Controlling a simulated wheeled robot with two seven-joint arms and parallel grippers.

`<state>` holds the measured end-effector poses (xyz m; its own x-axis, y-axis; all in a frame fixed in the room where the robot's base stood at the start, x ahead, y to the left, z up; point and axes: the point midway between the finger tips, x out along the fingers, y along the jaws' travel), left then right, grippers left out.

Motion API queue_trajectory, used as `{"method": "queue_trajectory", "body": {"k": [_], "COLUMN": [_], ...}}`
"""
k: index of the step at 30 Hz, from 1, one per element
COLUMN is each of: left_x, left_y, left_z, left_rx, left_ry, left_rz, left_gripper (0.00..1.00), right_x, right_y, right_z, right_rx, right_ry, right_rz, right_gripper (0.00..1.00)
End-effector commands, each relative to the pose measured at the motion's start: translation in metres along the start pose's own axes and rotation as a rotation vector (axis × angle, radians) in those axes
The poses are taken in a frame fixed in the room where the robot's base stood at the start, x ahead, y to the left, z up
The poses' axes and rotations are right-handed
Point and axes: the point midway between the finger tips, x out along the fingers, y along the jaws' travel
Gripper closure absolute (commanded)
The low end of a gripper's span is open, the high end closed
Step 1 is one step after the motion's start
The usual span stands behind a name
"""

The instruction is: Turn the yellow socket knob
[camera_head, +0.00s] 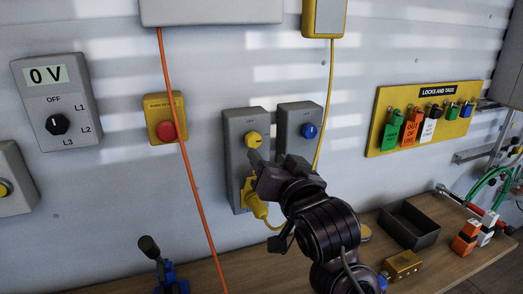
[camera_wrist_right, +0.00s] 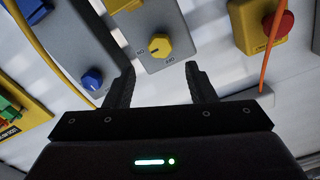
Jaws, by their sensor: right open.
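The yellow socket knob (camera_head: 254,139) is on the front of a grey socket box (camera_head: 235,130) on the wall. A yellow plug (camera_head: 257,205) with a yellow cable sits low on that box. My right gripper (camera_head: 268,163) is just below and slightly right of the knob in the head view, covering part of the boxes. In the right wrist view the knob (camera_wrist_right: 160,45) shows beyond the two open fingers (camera_wrist_right: 160,72), roughly centred between them. Nothing is between the fingers, and they appear clear of the knob. My left gripper is not in view.
A second grey box with a blue knob (camera_head: 309,130) stands close on the right. A red button on a yellow box (camera_head: 165,131) is left, with an orange cable (camera_head: 191,170) hanging between.

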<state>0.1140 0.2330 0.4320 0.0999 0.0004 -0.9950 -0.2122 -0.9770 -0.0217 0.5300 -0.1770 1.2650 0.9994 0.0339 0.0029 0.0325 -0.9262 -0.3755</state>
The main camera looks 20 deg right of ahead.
Motion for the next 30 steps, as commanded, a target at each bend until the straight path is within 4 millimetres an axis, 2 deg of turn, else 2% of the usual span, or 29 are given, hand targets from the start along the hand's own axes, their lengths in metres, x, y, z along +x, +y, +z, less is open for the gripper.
{"method": "queue_trajectory", "body": {"k": [8,20,30], "left_x": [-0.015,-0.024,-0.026], "left_y": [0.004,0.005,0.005], "left_z": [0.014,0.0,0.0], "left_rx": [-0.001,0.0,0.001], "left_ry": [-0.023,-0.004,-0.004], "left_rz": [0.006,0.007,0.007], "left_gripper": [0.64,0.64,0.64], "right_x": [0.031,0.076,0.076], "right_y": [0.0,0.0,0.001], "right_z": [-0.002,0.0,0.001], "right_rx": [-0.002,-0.003,-0.001], "right_ry": [-0.001,-0.003,-0.003], "right_rz": [0.003,0.002,0.001], "right_gripper": [0.5,0.5,0.5]}}
